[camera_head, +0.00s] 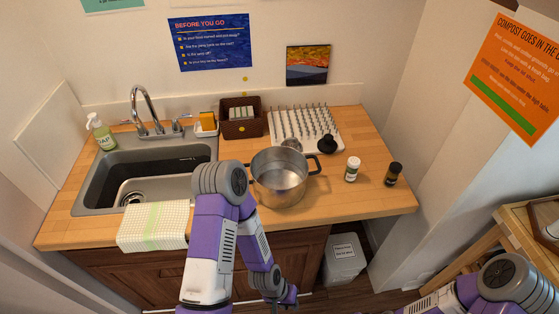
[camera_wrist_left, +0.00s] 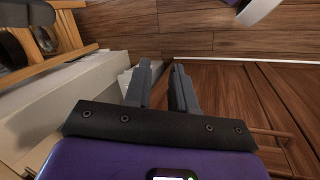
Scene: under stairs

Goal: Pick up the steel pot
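The steel pot (camera_head: 280,184) stands upright on the wooden counter, right of the sink, with a dark handle on each side. It looks empty. My left arm comes up in front of the counter and its elbow hides a little of the counter left of the pot. My left gripper (camera_head: 284,298) hangs low in front of the cabinet, well below the pot. In the left wrist view its two fingers (camera_wrist_left: 161,75) are apart with nothing held, and the pot does not show. My right arm shows at the lower right, but its gripper is out of view.
A white pill bottle (camera_head: 352,169) and a dark bottle (camera_head: 393,174) stand right of the pot. A drying rack (camera_head: 307,128) with a black lid-like item is behind it. A towel (camera_head: 153,226) hangs at the sink (camera_head: 107,170). A white bin (camera_head: 343,259) sits under the counter.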

